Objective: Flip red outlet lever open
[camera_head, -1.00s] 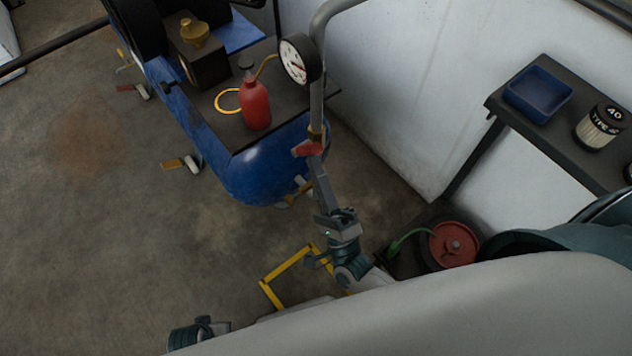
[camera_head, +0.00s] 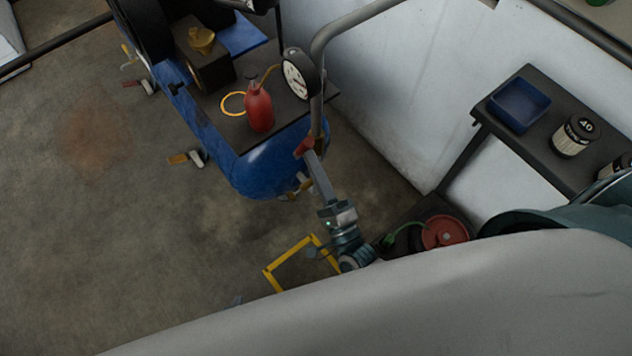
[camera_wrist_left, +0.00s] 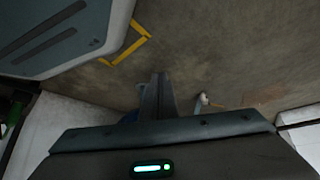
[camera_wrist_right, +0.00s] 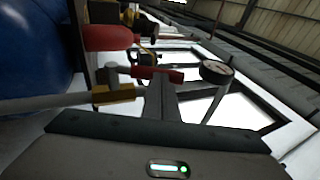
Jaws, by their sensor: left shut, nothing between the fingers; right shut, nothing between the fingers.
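The red outlet lever (camera_head: 303,147) sits on the upright grey pipe at the end of the blue tank. In the right wrist view the red lever (camera_wrist_right: 158,74) lies just beyond my fingertips, beside a brass valve body (camera_wrist_right: 114,94). My right gripper (camera_head: 311,156) is shut and empty, with its tips close to the lever; I cannot tell whether they touch. The fingers also show in the right wrist view (camera_wrist_right: 160,88). My left gripper (camera_wrist_left: 160,82) is shut and empty over the floor in the left wrist view; in the head view my body hides nearly all of it.
A pressure gauge (camera_head: 298,74) and the bent grey pipe (camera_head: 317,60) stand by the lever. A red bottle (camera_head: 259,108) is on the blue tank's dark top. A shelf with a blue bin (camera_head: 519,104) is on the right. Open floor lies left.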

